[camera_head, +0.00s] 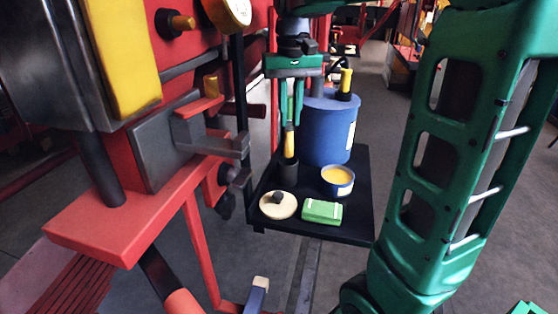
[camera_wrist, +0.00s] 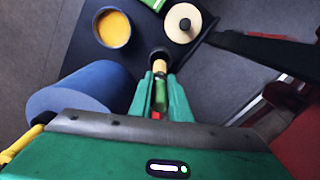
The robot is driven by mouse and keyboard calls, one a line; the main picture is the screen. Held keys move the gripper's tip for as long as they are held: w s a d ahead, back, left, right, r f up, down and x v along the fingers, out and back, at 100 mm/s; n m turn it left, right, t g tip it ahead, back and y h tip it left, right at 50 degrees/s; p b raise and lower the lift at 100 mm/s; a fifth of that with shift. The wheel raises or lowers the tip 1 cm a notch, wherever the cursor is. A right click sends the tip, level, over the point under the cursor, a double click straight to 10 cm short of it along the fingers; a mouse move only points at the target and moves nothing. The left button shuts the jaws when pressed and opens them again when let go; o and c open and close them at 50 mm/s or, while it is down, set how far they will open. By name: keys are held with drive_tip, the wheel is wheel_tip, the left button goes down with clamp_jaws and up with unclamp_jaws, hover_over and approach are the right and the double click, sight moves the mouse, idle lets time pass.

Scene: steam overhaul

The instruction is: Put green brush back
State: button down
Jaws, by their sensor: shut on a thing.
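My gripper (camera_head: 290,118) points down over the black tray (camera_head: 357,190) and is shut on the green brush (camera_head: 289,139). The brush hangs upright, with a yellowish part below the green. In the wrist view the brush (camera_wrist: 161,90) stands between the two green fingers (camera_wrist: 162,82). Its lower end lines up with a small dark cup (camera_head: 288,167), which also shows in the wrist view (camera_wrist: 159,54). The tip is at or just inside the cup's mouth; I cannot tell how deep. The fingers hide part of the brush.
A blue drum (camera_head: 328,130) stands close behind and right of my gripper. A blue tin of yellow stuff (camera_head: 338,179), a cream lid with a dark knob (camera_head: 278,205) and a green block (camera_head: 322,211) sit on the tray. Red machinery (camera_head: 130,215) stands at left.

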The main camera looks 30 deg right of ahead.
sight(290, 97)
wheel_tip(290, 97, down, 9)
drive_tip(key=shift+a+r, duration=0.1)
drive_tip(key=shift+r, duration=0.1)
drive_tip(key=c, duration=1.7)
unclamp_jaws()
drive_tip(key=shift+o, duration=0.2)
drive_tip(key=shift+r, duration=0.15)
wheel_tip(290, 97, up, 12)
drive_tip(key=shift+f, duration=0.1)
drive_tip(key=s+d+f+m, duration=0.1)
drive_tip(key=s+f, duration=0.5)
drive_tip(key=s, duration=0.2)
drive_tip(key=s+d+f, duration=0.1)
drive_tip(key=s+f, duration=0.4)
drive_tip(key=s, duration=0.4)
drive_tip(key=s+d+f+m, duration=0.1)
drive_tip(key=s+f, duration=0.5)
drive_tip(key=s, duration=0.2)
drive_tip(key=shift+s+d+f+m, duration=0.3)
drive_tip(key=shift+s+d, duration=0.05)
drive_tip(key=shift+d, duration=0.05)
